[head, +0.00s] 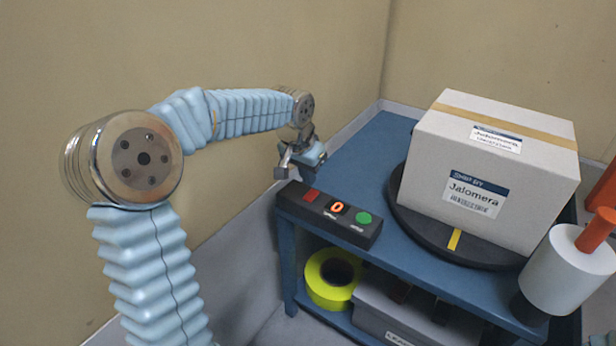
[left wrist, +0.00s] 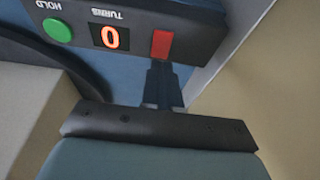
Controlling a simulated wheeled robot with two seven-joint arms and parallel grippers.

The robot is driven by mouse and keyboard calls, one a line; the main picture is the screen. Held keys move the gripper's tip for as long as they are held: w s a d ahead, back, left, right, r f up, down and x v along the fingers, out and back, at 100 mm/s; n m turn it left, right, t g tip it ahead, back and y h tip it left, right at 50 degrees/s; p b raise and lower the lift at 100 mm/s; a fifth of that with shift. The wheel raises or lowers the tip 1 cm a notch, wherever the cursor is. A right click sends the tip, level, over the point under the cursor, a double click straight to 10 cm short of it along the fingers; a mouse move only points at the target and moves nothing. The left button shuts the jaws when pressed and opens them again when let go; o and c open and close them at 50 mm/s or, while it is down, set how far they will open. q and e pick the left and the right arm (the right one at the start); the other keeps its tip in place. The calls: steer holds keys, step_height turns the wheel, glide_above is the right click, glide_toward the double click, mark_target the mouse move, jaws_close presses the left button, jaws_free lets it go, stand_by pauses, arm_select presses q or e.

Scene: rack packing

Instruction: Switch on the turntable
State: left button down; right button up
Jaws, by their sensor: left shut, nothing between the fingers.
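The black turntable (head: 408,219) lies on the blue table and carries a large white box (head: 500,165) labelled Jalomera. Its black control box (head: 329,222) is at the table's front left edge. The control box has a red switch (head: 311,195), a display (head: 337,207) showing 0 and a green button (head: 364,218). In the left wrist view, the red switch (left wrist: 163,44) is just beyond the fingertips of my left gripper (left wrist: 163,70). The left gripper is shut and empty, and appears behind the control box's red end in the head view (head: 284,172). I cannot tell whether it touches. My right gripper is out of view.
A white roll (head: 568,270) with an orange handle stands at the table's right. A yellow tape roll (head: 332,277) and a grey case (head: 385,310) are on the shelf below. Walls close in behind and at the left.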

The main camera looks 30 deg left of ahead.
arm_select(q)
steer(key=s+b+v, duration=0.1)
steer(key=v, duration=0.9)
steer(key=shift+s+f+b, duration=0.3)
steer(key=shift+s, duration=0.1)
steer(key=shift+a, duration=0.1)
